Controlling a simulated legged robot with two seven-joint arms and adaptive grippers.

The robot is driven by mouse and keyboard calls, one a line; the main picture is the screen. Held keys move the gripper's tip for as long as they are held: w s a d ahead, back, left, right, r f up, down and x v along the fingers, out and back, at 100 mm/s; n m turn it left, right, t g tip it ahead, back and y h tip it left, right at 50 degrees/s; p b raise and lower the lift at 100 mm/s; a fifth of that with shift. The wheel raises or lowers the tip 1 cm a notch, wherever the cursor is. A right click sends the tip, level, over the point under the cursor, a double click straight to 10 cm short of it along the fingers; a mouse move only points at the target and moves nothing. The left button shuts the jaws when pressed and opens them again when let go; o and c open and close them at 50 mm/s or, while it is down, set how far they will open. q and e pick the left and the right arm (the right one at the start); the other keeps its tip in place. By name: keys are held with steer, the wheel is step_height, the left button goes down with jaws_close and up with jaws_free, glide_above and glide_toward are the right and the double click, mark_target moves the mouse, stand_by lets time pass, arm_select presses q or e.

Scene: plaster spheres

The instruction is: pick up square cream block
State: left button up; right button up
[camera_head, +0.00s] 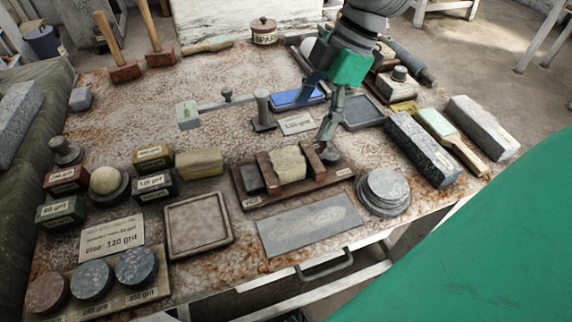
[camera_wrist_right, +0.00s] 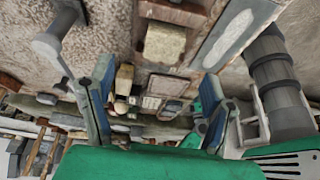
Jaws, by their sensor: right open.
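A squarish cream block (camera_head: 289,164) sits between brown uprights of a wooden holder (camera_head: 240,190) at the middle of the table. It also shows near the top of the wrist view (camera_wrist_right: 165,43). A longer yellowish block (camera_head: 200,163) lies to the left of the holder, apart from it. My right gripper (camera_head: 313,118) is open and empty. It hangs behind and above the holder, with one finger reaching down near the holder's right end in the head view. Both fingers show spread in the wrist view. My left gripper is not in view.
A dark block (camera_head: 254,177) shares the holder. Stacked grey discs (camera_head: 384,190) stand at right, and a flat grey slab (camera_head: 308,223) lies in front. Small labelled boxes (camera_head: 67,180) and a square tray (camera_head: 198,222) stand at left.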

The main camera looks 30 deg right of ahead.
mark_target(291, 157)
steer(key=x, duration=0.3)
steer(key=b+x, duration=0.1)
steer(key=x, duration=0.2)
steer(key=shift+a+f, duration=0.1)
steer(key=shift+a, duration=0.35)
steer(key=b+x, duration=0.1)
steer(key=x, duration=0.3)
steer(key=shift+s+f, duration=0.2)
steer(key=shift+w+a+f, duration=0.1)
steer(key=shift+a+f, duration=0.1)
steer(key=shift+f, duration=0.15)
steer(key=shift+a+r, duration=0.1)
steer(key=c, duration=1.5)
